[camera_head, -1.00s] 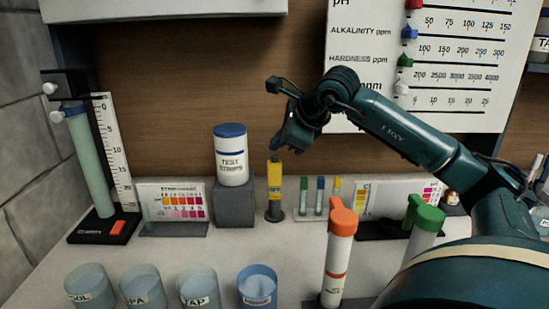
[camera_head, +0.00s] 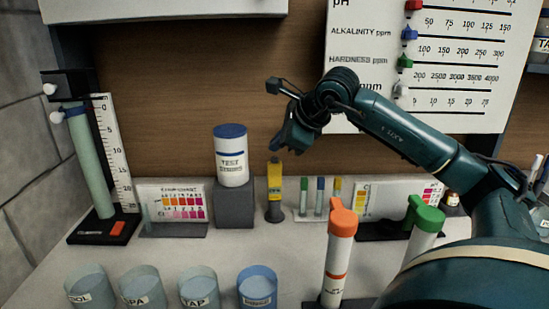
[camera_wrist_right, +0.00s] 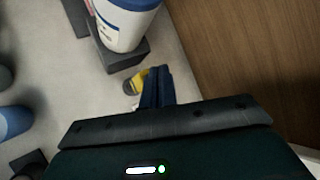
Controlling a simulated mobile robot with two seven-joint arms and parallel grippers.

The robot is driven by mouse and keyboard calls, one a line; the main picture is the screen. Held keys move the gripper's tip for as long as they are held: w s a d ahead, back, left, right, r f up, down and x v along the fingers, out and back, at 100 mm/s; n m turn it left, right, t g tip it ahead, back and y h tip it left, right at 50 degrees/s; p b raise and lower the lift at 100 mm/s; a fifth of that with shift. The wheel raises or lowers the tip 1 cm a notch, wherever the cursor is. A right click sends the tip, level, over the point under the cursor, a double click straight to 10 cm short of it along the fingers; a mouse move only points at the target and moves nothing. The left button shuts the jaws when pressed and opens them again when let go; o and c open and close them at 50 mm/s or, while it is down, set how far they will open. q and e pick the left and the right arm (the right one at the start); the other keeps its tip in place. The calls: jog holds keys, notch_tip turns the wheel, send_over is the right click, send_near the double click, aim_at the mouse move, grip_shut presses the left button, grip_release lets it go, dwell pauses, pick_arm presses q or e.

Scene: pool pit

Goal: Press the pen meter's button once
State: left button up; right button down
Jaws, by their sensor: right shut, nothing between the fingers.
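The pen meter (camera_head: 275,184) is yellow with a dark cap. It stands upright in a dark holder on the counter, right of the test strips block. My right gripper (camera_head: 276,147) points down just above the pen meter's top, its fingers shut and empty. In the right wrist view the shut fingers (camera_wrist_right: 157,88) partly cover the yellow pen meter (camera_wrist_right: 133,82). I cannot tell whether the fingertips touch the cap, and the button itself cannot be made out. My left gripper does not show.
A test strips bottle (camera_head: 231,156) stands on a grey block (camera_head: 234,204) close left of the pen meter. Small vials (camera_head: 320,197) stand close right. Several cups (camera_head: 198,288) and an orange-capped bottle (camera_head: 340,252) stand in front. A scale board (camera_head: 420,65) hangs behind my arm.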

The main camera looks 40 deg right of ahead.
dwell(0.6)
jog(key=shift+f+b, duration=0.4)
jog(key=shift+f, duration=0.05)
jog(key=shift+f+b, duration=0.45)
jog(key=shift+f, duration=0.05)
dwell(0.5)
jog(key=shift+r, duration=0.1)
jog(key=shift+r+p, duration=0.8)
jog(key=shift+p, duration=0.05)
notch_tip(320, 180, up, 5)
jog(key=p, duration=0.4)
jog(key=shift+p, duration=0.3)
